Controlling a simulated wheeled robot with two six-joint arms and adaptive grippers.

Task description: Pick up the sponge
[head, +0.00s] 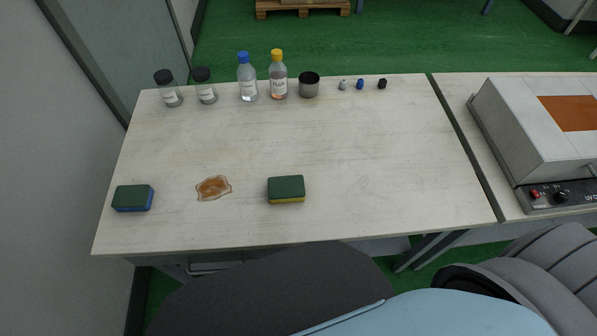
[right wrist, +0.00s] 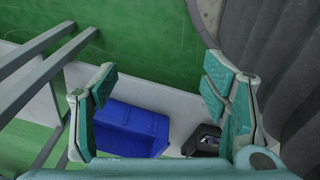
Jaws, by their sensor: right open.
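A sponge with a dark green top and yellow underside (head: 286,189) lies flat near the middle front of the white table (head: 380,150). A second sponge, dark green on top and blue below (head: 133,198), lies at the table's left front corner. An orange-brown spill (head: 213,187) is between them. My right gripper (right wrist: 160,100) shows only in the right wrist view. Its fingers are wide apart with nothing between them, above the floor and away from both sponges. My left gripper is in neither view.
Two dark-lidded jars (head: 172,93), a blue-capped bottle (head: 247,80), a yellow-capped bottle (head: 278,78), a metal cup (head: 309,86) and small items line the back edge. A white device (head: 540,130) stands on the right table. A blue bin (right wrist: 130,130) stands below my right gripper.

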